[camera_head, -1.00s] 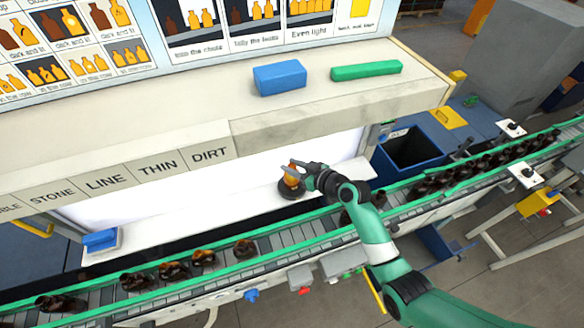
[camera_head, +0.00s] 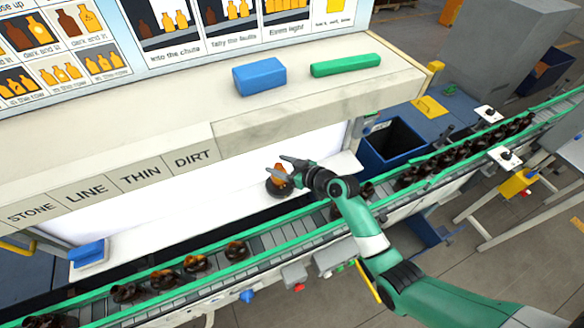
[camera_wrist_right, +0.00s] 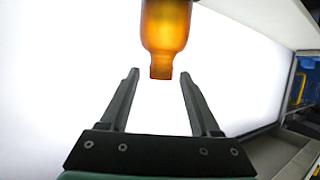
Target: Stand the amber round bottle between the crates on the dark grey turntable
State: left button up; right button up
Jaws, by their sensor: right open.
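The amber round bottle (camera_head: 278,173) is on the dark grey turntable (camera_head: 281,190), a small dark disc on the white ledge, and is partly hidden by my fingers in the head view. In the right wrist view the bottle (camera_wrist_right: 166,28) shows glowing amber against a bright white panel, with its neck toward my fingers. My right gripper (camera_head: 279,165) is at the bottle. In the right wrist view its two fingers (camera_wrist_right: 160,72) are spread apart, with the neck end near the gap between the tips and touching neither finger. My left gripper is not in view. I cannot make out any crates.
A conveyor with green rails (camera_head: 285,243) carries several dark bottles along the front of the ledge. A dark blue bin (camera_head: 371,162) stands right of the lit panel. A blue block (camera_head: 259,77) and a green bar (camera_head: 345,65) lie on the shelf above.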

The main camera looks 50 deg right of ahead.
jog(key=p+v, duration=0.4)
jog(key=v, duration=0.7)
jog(key=shift+s+p, duration=0.25)
jog(key=shift+p, duration=0.1)
jog(key=shift+r, duration=0.1)
